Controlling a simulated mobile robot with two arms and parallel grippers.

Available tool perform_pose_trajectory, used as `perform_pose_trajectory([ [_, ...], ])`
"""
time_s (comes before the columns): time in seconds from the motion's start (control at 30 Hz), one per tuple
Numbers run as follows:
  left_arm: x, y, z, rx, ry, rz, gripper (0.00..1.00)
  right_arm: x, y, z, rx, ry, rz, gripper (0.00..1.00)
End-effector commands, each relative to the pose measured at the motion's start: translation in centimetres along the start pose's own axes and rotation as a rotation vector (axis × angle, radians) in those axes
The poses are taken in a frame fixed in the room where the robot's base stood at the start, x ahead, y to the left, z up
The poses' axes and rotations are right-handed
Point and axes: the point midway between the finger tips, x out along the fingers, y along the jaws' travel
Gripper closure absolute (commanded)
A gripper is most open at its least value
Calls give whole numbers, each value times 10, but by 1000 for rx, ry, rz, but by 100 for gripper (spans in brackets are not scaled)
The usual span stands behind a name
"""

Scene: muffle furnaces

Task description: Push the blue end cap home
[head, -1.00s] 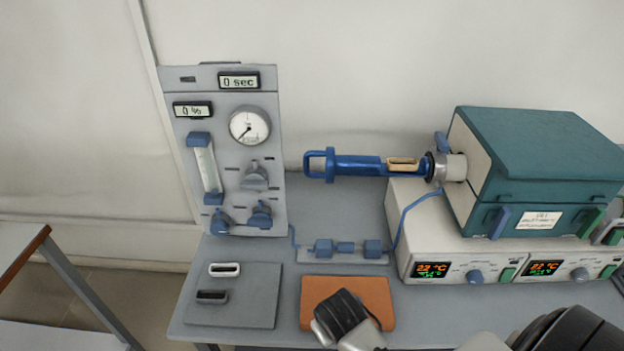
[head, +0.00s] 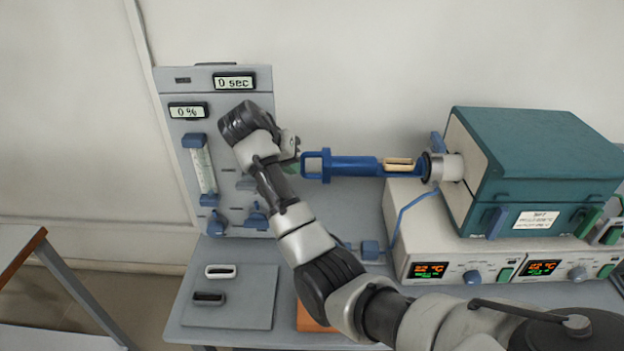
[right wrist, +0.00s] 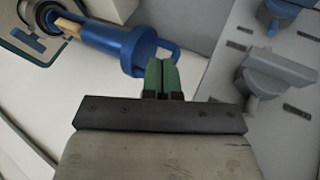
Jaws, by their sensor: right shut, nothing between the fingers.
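The blue end cap (head: 340,166) is a long blue piece with a loop handle at its left end. Its right end sits at the metal tube mouth (head: 450,167) of the teal furnace (head: 540,155). A tan boat (head: 398,163) lies in its open trough, outside the tube. My right gripper (head: 295,168) is shut and empty just left of the loop handle. In the right wrist view its green fingertips (right wrist: 162,75) are together close to the handle of the blue end cap (right wrist: 120,42); whether they touch is unclear. My left gripper is not in view.
The grey gas panel (head: 172,90), with displays, flow tube and knobs, stands behind and left of my right arm. A blue hose (head: 408,208) runs below the tube mouth. A grey mat (head: 245,312) with two small holders lies front left.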

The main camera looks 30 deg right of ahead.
Motion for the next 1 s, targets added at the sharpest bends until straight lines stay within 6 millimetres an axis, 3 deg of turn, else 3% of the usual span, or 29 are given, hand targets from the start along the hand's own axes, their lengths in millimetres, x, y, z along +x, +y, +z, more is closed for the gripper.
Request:
perform_pose_trajectory([
  [0.17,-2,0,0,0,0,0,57,-1,2,-6,15,-3,11,100],
  [0.7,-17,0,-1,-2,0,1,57,84,3,-6,13,-1,10,100],
  [1.0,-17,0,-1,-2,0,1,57,93,3,-6,14,0,7,100],
])
